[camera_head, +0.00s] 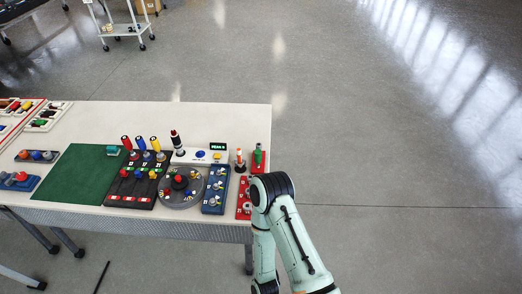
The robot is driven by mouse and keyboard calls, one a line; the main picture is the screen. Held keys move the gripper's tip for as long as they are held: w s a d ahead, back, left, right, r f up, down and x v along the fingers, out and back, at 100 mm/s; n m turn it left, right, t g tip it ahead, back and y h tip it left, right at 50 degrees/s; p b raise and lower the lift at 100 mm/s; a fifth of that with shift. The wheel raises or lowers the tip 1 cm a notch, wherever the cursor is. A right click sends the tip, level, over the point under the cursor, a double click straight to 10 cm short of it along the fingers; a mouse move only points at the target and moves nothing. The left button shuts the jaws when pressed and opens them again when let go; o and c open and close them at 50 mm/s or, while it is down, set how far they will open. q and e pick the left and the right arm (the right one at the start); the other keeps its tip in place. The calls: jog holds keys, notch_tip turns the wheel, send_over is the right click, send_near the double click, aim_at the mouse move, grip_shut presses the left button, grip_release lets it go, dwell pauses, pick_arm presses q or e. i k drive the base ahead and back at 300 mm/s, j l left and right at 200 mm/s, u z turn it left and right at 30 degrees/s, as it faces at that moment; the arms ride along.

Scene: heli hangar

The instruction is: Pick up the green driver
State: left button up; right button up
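A green-handled driver (258,155) stands upright in the red rack (243,186) at the right end of the white table (222,114). One of my arms reaches up from the bottom, with its dark bent joint just in front of the rack, covering part of it. Neither of my grippers can be seen. Nothing visible touches the green driver.
Beside the red rack are a blue panel (211,205), a round grey dial plate (168,200) and a black board (117,199) with coloured-handled tools. A green mat (75,175) lies further left. The floor right of the table is clear. A white cart (122,29) stands behind.

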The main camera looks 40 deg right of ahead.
aim_at(257, 152)
jog(key=l, duration=0.55)
jog(key=k+l+u, duration=0.1)
jog(key=l, duration=0.45)
jog(key=i+l, duration=0.1)
jog(key=i+j, duration=0.2)
